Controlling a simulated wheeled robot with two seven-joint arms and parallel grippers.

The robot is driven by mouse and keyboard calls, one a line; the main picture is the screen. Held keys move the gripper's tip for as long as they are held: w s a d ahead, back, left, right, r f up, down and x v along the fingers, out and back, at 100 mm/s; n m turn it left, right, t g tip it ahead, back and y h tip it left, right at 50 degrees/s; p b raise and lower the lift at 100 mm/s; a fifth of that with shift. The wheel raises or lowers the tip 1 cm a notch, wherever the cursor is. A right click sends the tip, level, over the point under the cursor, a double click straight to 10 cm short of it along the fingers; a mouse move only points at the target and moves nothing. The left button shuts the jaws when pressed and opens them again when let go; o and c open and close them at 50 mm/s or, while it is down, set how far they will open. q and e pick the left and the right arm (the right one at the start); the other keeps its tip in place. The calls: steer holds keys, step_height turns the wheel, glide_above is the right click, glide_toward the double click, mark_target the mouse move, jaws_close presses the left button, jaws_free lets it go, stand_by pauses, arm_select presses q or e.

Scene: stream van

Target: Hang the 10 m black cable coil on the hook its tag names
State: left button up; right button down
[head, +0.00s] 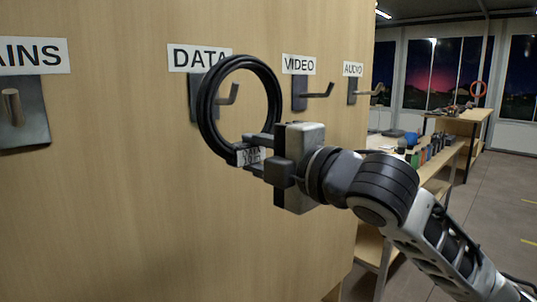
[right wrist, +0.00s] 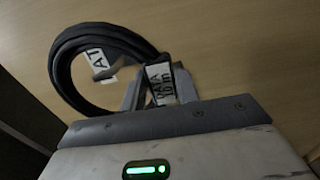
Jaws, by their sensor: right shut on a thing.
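The black cable coil (head: 204,112) is held up as an upright ring in front of the DATA hook (head: 226,97). My right gripper (head: 257,153) is shut on the coil's lower edge at its white tag (head: 243,158). In the right wrist view, the coil (right wrist: 66,72) shows with the tag (right wrist: 160,82), which seems to read DATA and 10 m. The DATA hook shows through the ring's opening; I cannot tell whether its tip passes into the ring. The DATA label (head: 197,57) is above, partly covered by the coil. My left gripper is not in view.
On the same wooden panel (head: 110,200) are the MAINS hook (head: 13,107) at far left, and the VIDEO hook (head: 316,94) and AUDIO hook (head: 364,92) to the right, all bare. A bench (head: 440,160) with small items stands beyond the panel's right edge.

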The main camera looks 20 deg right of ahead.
arm_select(q)
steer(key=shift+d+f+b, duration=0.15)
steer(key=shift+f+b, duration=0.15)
steer(key=shift+b, duration=0.7)
arm_select(e)
steer(key=w+f, duration=0.1)
steer(key=w, duration=0.1)
steer(key=w+a, duration=0.1)
steer(key=w, duration=0.1)
steer(key=w+a+f, duration=0.1)
steer(key=w, duration=0.1)
steer(key=shift+w+a+f, duration=0.2)
steer(key=shift+w+f, duration=0.1)
steer(key=shift+w, duration=0.05)
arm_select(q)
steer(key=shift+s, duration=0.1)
arm_select(e)
steer(key=c, duration=1)
jaws_free()
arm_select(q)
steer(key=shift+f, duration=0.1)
arm_select(e)
steer(key=shift+o, duration=0.2)
steer(key=shift+f, duration=0.15)
